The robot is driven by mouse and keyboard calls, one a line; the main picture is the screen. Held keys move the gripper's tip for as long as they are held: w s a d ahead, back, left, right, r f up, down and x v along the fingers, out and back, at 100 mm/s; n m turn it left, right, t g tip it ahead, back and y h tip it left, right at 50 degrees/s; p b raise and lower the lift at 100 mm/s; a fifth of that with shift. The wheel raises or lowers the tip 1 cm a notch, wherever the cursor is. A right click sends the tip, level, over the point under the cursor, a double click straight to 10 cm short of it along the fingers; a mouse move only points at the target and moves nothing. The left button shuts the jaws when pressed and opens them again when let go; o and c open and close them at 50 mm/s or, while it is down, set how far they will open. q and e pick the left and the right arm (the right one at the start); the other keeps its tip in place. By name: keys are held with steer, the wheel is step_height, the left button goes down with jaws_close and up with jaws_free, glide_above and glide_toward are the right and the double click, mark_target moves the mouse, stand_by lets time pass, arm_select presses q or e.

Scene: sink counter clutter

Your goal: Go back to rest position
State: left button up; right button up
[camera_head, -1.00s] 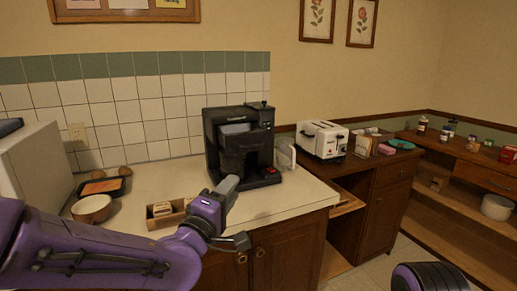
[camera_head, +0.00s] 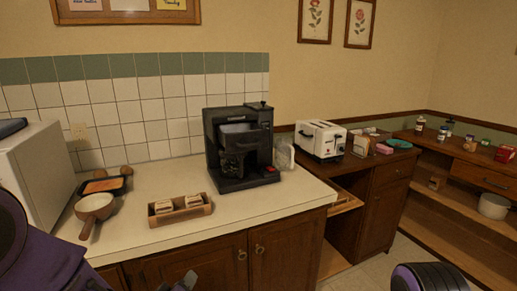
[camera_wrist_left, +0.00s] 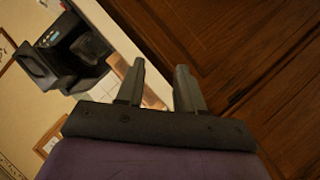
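My left arm is low at the bottom left of the head view, with only the tip of its left gripper (camera_head: 182,284) showing at the bottom edge. In the left wrist view the two fingers of this gripper (camera_wrist_left: 157,88) stand apart with nothing between them. The gripper is in front of the wooden cabinet doors (camera_wrist_left: 240,45), below the counter top. A dark rounded part of my right arm shows at the bottom right of the head view; the right gripper is out of view.
On the counter (camera_head: 150,235) stand a black coffee maker (camera_head: 240,150), a wooden box (camera_head: 180,210) with small packets, a bowl with a handle (camera_head: 94,207) and a dark tray (camera_head: 103,186). A white toaster (camera_head: 321,140) stands further right. The counter's front edge is clear.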

arm_select(q)
steer(key=s+a+f+m+g+y, duration=0.1)
steer(key=s+a+f+g, duration=0.25)
steer(key=s+f, duration=0.5)
steer(key=s+a+f+g+y, duration=0.25)
steer(key=s+a+f, duration=0.25)
steer(key=s+f, duration=0.3)
steer(key=s+a+f+g, duration=0.1)
steer(key=s+f+g, duration=0.1)
steer(key=s+f, duration=0.2)
steer(key=s+a+f+g, duration=0.2)
steer(key=s+f, duration=0.3)
steer(key=s, duration=0.6)
steer(key=shift+m, duration=0.3)
